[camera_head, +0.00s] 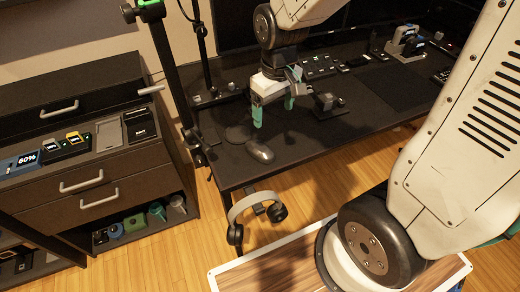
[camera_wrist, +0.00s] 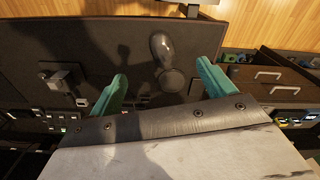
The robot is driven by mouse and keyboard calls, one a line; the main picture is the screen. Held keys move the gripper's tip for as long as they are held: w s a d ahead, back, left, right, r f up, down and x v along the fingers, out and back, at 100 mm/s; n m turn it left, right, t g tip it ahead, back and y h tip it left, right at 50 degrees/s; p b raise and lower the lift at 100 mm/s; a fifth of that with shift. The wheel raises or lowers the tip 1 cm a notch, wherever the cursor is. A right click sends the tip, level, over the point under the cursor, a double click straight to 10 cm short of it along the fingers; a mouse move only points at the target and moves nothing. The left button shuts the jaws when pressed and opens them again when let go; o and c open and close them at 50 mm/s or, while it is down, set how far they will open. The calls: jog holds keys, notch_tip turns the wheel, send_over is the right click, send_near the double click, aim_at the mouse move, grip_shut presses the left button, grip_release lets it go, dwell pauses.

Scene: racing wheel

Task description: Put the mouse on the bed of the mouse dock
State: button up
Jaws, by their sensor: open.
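The dark grey, rounded mouse (camera_head: 259,151) lies on the black desk (camera_head: 290,145) near its front edge. In the wrist view the mouse (camera_wrist: 160,46) lies ahead of the gap between the fingers. A flat dark disc (camera_head: 237,133) lies just behind and left of it; it also shows in the wrist view (camera_wrist: 171,82). I cannot tell whether this disc or the small dark stand on a plate (camera_head: 328,103), to the right, is the mouse dock. My gripper (camera_head: 273,114), with green fingers, is open and empty above the desk, behind the mouse.
Headphones (camera_head: 256,208) hang at the desk's front edge. Black uprights (camera_head: 172,65) stand at its left end. Button boxes (camera_head: 320,66) and small devices line the back. A drawer cabinet (camera_head: 80,150) stands left. The desk right of the stand is largely clear.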

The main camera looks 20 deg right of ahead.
jog(key=n, duration=0.1)
send_over(260, 146)
jog(key=f, duration=0.6)
jog(key=s+f, duration=0.1)
jog(key=f, duration=0.3)
jog(key=shift+d, duration=0.15)
jog(key=shift+n, duration=0.3)
jog(key=f, duration=0.6)
jog(key=w+f, duration=0.1)
jog(key=f, duration=0.2)
jog(key=c, duration=1.2)
jog(key=shift+r, duration=0.15)
